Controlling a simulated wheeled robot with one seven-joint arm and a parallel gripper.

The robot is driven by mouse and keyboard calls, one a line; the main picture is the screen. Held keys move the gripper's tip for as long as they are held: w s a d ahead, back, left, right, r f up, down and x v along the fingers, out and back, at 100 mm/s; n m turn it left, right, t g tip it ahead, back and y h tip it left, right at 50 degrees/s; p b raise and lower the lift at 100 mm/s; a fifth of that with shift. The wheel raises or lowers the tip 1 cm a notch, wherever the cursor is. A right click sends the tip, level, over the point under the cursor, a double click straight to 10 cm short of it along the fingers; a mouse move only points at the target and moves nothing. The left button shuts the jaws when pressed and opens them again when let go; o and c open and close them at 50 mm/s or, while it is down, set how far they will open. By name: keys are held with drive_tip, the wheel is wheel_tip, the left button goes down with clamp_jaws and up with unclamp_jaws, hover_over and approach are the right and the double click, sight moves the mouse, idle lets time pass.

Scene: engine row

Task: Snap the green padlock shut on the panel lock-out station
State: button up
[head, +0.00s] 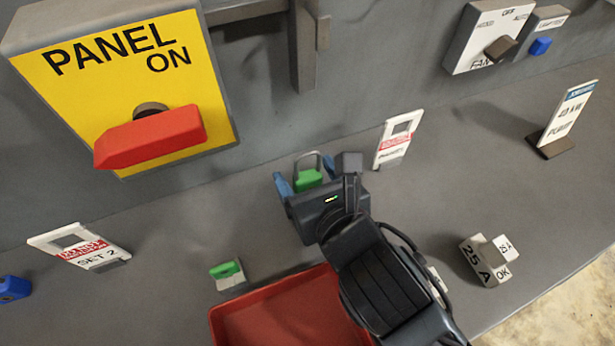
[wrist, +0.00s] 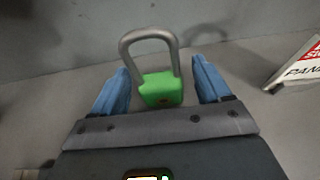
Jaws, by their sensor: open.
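The green padlock (head: 309,179) stands on the grey bench near the back wall, its metal shackle upward. In the wrist view the padlock (wrist: 161,90) sits between the two blue fingers of my gripper (wrist: 160,95), with a gap on each side. The shackle looks raised, with one leg ending outside the body on the left. My gripper (head: 307,182) is open around the padlock in the head view. The yellow panel station (head: 190,75), marked PANEL ON, has a red handle (head: 150,137) and is on the wall at upper left.
A red tray (head: 255,318) lies in front, beside a small green-and-white item (head: 228,272). White tags stand at left (head: 85,250) and right (head: 400,138). A 25 A block (head: 487,262) is at right. A grey bracket (head: 304,50) hangs beside the yellow panel.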

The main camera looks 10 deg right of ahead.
sight(307, 175)
drive_tip(key=shift+c, duration=0.2)
drive_tip(key=c, duration=1.2)
drive_tip(key=shift+r, duration=0.15)
wheel_tip(307, 175, up, 4)
drive_tip(key=shift+r, duration=0.15)
drive_tip(key=s+d+r+p, duration=0.3)
drive_tip(key=d+r, duration=0.3)
drive_tip(key=d, duration=0.5)
drive_tip(key=shift+r+p, duration=0.2)
drive_tip(key=shift+p, duration=0.2)
